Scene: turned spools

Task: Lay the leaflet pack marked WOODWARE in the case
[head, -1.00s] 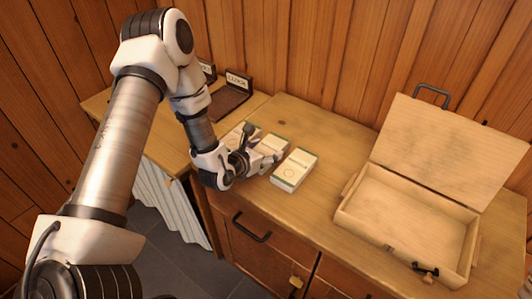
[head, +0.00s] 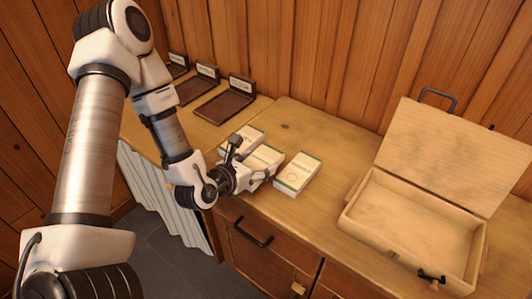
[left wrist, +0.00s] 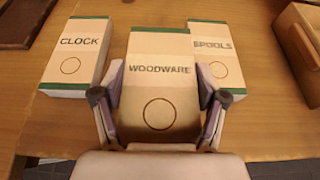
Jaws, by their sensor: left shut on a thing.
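The WOODWARE leaflet pack (left wrist: 158,92) is a pale pack with a circle on its face and a green band at its top edge. In the head view it is the middle one (head: 264,155) of a group of packs. My left gripper (head: 262,174) is shut on it, with a finger on each side in the left wrist view (left wrist: 160,112). I cannot tell whether it is clear of the worktop. The case (head: 405,258) is a pale wooden box at the right, its lid (head: 440,150) raised, its inside empty. My right gripper is not in view.
The CLOCK pack (left wrist: 78,55) lies left of the held pack, and the SPOOLS pack (left wrist: 215,58) lies close on its right. Dark stands (head: 225,106) are at the back left. Bare worktop (head: 325,205) lies between the packs and the case.

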